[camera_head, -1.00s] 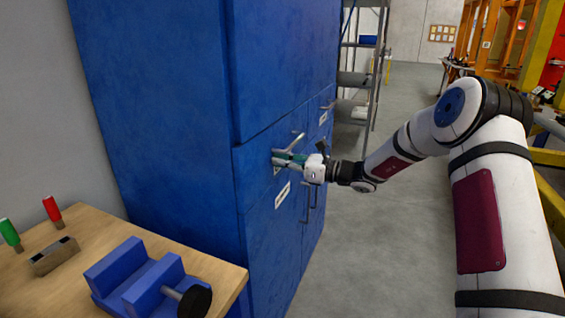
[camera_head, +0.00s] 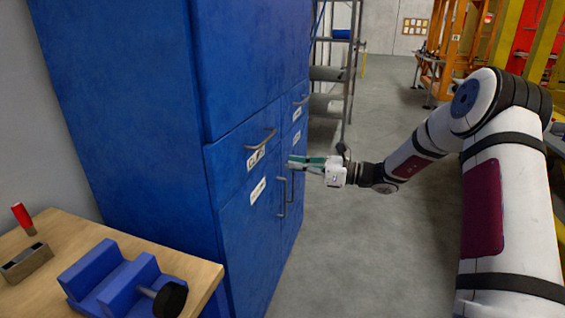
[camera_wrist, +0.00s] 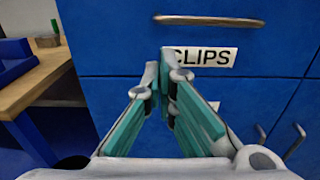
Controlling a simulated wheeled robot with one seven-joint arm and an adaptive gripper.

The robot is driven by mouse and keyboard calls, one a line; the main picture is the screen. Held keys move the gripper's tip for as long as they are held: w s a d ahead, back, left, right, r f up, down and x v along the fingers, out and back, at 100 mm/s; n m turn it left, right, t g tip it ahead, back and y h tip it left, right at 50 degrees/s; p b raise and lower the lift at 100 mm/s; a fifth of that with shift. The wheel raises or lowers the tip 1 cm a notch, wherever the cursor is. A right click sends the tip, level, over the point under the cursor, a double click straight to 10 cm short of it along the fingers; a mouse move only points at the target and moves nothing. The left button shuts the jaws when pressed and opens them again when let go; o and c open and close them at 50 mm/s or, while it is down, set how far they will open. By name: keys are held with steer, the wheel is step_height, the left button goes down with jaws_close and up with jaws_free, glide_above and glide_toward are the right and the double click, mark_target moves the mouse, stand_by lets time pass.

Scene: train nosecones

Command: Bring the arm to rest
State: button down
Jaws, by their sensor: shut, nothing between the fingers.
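My gripper (camera_head: 292,163) is in front of the blue cabinet (camera_head: 215,200), to the right of its drawer handles in the head view. Its teal fingers are shut and empty, and their tips come together in the wrist view (camera_wrist: 160,65). My arm reaches in from the right, bent at the elbow. The drawer handle (camera_head: 260,140) is apart from the fingers. It also shows above the fingertips in the wrist view (camera_wrist: 210,20). The label reading CLIPS (camera_wrist: 205,57) is partly covered by a fingertip. The drawers look shut.
A wooden bench (camera_head: 60,235) with a blue vise (camera_head: 115,280), a small block (camera_head: 27,262) and a red-handled tool (camera_head: 22,217) stands at the lower left. A metal shelf (camera_head: 335,75) stands behind the cabinet. The grey floor (camera_head: 350,250) right of the cabinet is open.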

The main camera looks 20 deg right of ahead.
steer(key=s+a+r+n+g+h+p, duration=0.1)
steer(key=s+a+r+n+g+h, duration=0.2)
steer(key=s, duration=0.4)
steer(key=s+a+r+n+g+h+p, duration=0.1)
steer(key=s+a+r+n+g+p, duration=0.15)
steer(key=s+a+n, duration=0.35)
steer(key=s+a+r+n+g+h, duration=0.2)
steer(key=s+a+r+n+g, duration=0.15)
steer(key=s, duration=0.45)
steer(key=s+d+r+n+t+h+p, duration=0.1)
steer(key=s+d+r+n+h, duration=0.1)
steer(key=s, duration=0.6)
steer(key=s+d+r+n+t+h+p, duration=0.1)
steer(key=s+d+r+n+h+p, duration=0.1)
steer(key=s+n, duration=0.4)
steer(key=s+d+r+n+t+h+p, duration=0.1)
steer(key=s+d+r+n+h+p, duration=0.1)
steer(key=s, duration=1)
steer(key=d+r+n+h, duration=0.1)
steer(key=d+n+h, duration=0.1)
steer(key=h, duration=0.1)
steer(key=shift+s+d+r, duration=0.2)
steer(key=shift+d, duration=0.15)
